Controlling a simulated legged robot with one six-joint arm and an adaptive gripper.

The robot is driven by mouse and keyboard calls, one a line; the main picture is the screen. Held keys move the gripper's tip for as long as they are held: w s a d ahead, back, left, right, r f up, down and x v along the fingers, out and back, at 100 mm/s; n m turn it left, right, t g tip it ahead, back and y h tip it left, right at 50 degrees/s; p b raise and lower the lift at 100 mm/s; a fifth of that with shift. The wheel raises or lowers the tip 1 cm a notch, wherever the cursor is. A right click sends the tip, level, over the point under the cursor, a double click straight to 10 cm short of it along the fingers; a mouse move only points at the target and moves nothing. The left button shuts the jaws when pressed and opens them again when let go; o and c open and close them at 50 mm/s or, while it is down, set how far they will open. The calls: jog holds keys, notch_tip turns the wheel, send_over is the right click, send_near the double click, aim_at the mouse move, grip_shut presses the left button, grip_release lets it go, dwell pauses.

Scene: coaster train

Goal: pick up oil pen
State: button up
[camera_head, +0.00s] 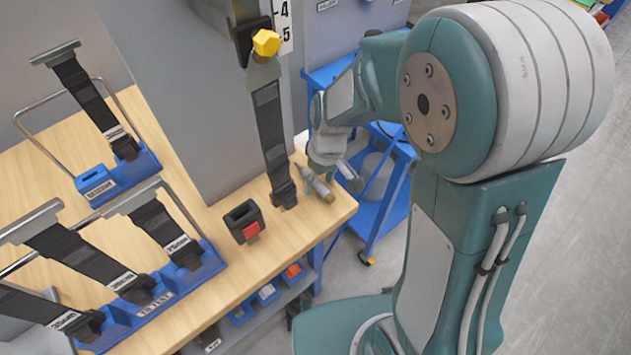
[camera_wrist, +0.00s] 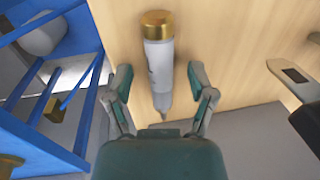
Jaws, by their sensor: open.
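The oil pen (camera_wrist: 159,62) is a white tube with a gold cap end and a narrow tip. In the wrist view it lies on the wooden bench top (camera_wrist: 225,40), with its tip towards my gripper. My gripper (camera_wrist: 163,88) is open, with one finger on each side of the pen and a gap to it on both sides. In the head view the pen (camera_head: 318,188) lies near the bench's right corner, and my gripper (camera_head: 335,180) is right beside it, partly covering it. I cannot tell how high the fingers are above the bench.
A black buckle with a red button (camera_head: 244,222) lies on the bench to the left. A hanging black strap (camera_head: 270,130) ends close to the pen. Blue racks with straps (camera_head: 150,300) stand further left. A blue cart (camera_head: 385,205) stands beyond the bench edge.

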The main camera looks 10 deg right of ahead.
grip_shut()
dwell(0.3)
